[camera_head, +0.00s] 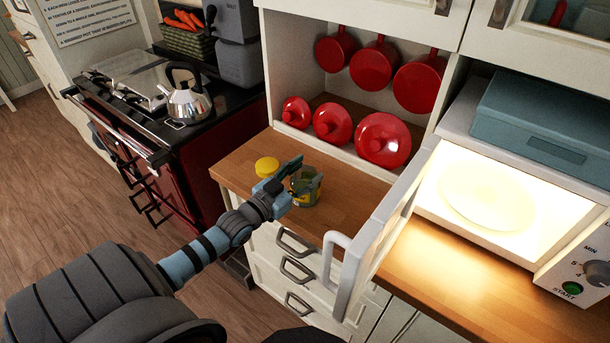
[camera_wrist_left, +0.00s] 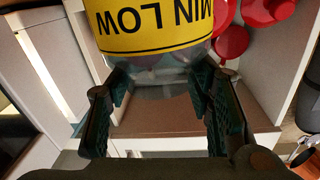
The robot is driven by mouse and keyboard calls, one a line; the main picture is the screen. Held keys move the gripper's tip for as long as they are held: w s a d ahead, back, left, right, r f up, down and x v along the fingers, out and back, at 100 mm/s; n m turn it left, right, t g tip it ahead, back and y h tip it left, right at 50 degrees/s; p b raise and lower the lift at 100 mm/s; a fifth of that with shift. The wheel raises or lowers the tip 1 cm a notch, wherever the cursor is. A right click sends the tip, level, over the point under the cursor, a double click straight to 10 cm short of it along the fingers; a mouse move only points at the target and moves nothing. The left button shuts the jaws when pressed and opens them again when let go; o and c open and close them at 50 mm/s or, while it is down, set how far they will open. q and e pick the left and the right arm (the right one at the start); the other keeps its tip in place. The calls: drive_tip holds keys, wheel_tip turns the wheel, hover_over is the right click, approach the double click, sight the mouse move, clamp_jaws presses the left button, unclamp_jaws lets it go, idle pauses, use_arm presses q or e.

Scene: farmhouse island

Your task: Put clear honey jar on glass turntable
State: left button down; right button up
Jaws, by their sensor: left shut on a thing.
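The clear jar (camera_head: 305,198) with a yellow label stands upright at the wooden counter by the drawers. My left gripper (camera_head: 293,183) is shut on it, with a finger on either side. In the left wrist view the clear jar (camera_wrist_left: 155,30) shows large, its label lettering upside down, between the fingers of the left gripper (camera_wrist_left: 165,95). I cannot tell whether its base touches the counter. The glass turntable (camera_head: 488,203) lies bare inside the lit microwave at the right. My right gripper is not in view.
The open microwave door (camera_head: 385,225) stands out between the jar and the turntable. A yellow lid (camera_head: 266,167) shows just left of the jar. Red pots and lids (camera_head: 383,140) fill the shelf behind. A kettle (camera_head: 187,100) is on the stove at left.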

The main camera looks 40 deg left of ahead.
use_arm(q)
drive_tip(key=shift+w+f, duration=0.1)
drive_tip(key=shift+f, duration=0.1)
drive_tip(key=c, duration=1)
unclamp_jaws()
drive_tip(key=shift+w, duration=0.1)
drive_tip(key=shift+o, duration=1)
drive_tip(key=shift+r, duration=0.15)
